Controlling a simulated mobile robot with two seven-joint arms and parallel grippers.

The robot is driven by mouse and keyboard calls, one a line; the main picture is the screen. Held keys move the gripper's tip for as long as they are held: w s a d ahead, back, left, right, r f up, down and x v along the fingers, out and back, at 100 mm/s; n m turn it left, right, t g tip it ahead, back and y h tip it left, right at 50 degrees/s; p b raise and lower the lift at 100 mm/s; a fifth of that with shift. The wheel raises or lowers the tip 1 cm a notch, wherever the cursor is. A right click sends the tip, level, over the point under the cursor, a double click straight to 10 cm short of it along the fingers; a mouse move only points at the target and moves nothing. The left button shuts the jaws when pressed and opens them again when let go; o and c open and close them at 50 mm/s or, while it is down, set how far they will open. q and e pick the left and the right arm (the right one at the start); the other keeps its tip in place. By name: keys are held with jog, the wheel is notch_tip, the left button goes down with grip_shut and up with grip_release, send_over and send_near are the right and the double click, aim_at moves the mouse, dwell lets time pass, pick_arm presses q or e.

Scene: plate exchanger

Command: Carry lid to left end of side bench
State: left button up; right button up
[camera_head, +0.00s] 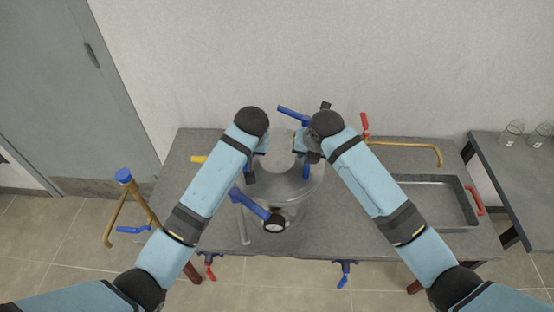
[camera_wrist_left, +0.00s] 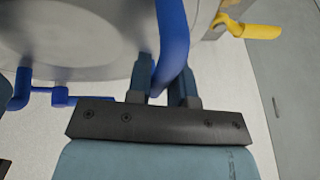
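The lid (camera_head: 276,150) is a round, light grey metal disc over the steel vessel (camera_head: 292,188) on the bench; my arms partly cover it, and I cannot tell whether it touches the vessel. In the left wrist view the lid's grey face (camera_wrist_left: 75,40) fills the upper left. A curved blue handle (camera_wrist_left: 173,40) runs down between the fingers of my left gripper (camera_wrist_left: 166,85), which look close on both its sides. In the head view my left gripper (camera_head: 256,165) is at the lid's left side. My right gripper (camera_head: 304,148) is at its right side, its fingers mostly hidden.
A blue lever with a round gauge (camera_head: 274,222) sticks out in front of the vessel. A tray with red handles (camera_head: 437,182) lies on the bench at right. A side bench (camera_head: 515,172) with glass jars stands far right. Yellow pipework (camera_head: 117,215) stands at left.

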pick_arm(q)
grip_shut()
pick_arm(e)
grip_shut()
pick_arm(q)
jog(key=shift+r, duration=0.1)
pick_arm(e)
jog(key=shift+r, duration=0.15)
dwell(0.6)
